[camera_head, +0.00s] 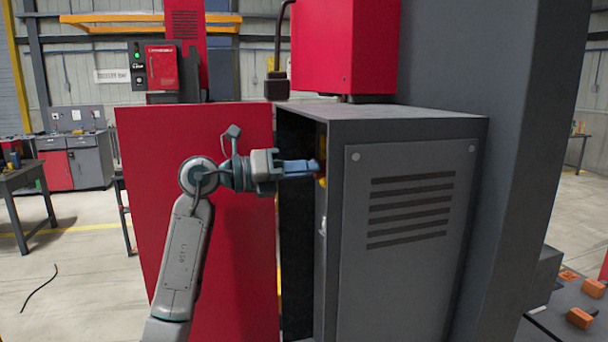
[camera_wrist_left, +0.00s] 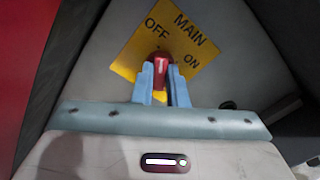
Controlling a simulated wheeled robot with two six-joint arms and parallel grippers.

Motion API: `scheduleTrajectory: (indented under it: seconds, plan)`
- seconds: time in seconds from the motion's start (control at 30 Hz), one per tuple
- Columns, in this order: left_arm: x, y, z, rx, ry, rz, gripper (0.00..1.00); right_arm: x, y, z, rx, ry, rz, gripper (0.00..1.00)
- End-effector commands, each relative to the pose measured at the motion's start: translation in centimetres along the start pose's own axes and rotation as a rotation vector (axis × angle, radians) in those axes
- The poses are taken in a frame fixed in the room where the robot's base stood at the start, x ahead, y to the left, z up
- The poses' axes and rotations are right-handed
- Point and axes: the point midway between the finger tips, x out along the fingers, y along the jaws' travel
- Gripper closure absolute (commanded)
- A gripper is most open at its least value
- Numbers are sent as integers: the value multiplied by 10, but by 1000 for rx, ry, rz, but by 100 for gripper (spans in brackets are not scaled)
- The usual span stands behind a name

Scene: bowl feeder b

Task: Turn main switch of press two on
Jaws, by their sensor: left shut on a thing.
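The main switch has a red handle (camera_wrist_left: 160,60) on a yellow plate (camera_wrist_left: 190,32) marked MAIN, OFF and ON. The plate looks tilted in the left wrist view. My left gripper (camera_wrist_left: 161,88) is shut on the red handle, with one blue finger on each side. The handle's white mark lies between the OFF and ON words; I cannot tell its exact setting. In the head view my left gripper (camera_head: 300,168) reaches into the grey cabinet (camera_head: 410,240) from the left, and only a little of the yellow plate (camera_head: 322,182) shows. My right gripper is not in view.
The cabinet's red door (camera_head: 200,130) stands open behind my left arm. The grey press column (camera_head: 490,120) rises on the right. Orange blocks (camera_head: 579,317) lie at the lower right. A workbench (camera_head: 22,180) and a black cable (camera_head: 38,290) are at the left.

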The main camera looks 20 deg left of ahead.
Motion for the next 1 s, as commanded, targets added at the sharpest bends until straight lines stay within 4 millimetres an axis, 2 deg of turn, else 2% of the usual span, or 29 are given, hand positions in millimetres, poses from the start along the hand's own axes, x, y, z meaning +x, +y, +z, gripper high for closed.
scheduleTrajectory:
  seconds: [0.03,0.3,0.67,1.0]
  plan:
    - [0,2,-3,39,-1,-1,100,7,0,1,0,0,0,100]
    - [0,1,-3,290,-1,0,100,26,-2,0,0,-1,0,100]
    - [0,0,-3,633,-1,0,100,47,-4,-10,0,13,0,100]
    - [0,0,-3,954,-1,0,100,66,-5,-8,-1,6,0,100]
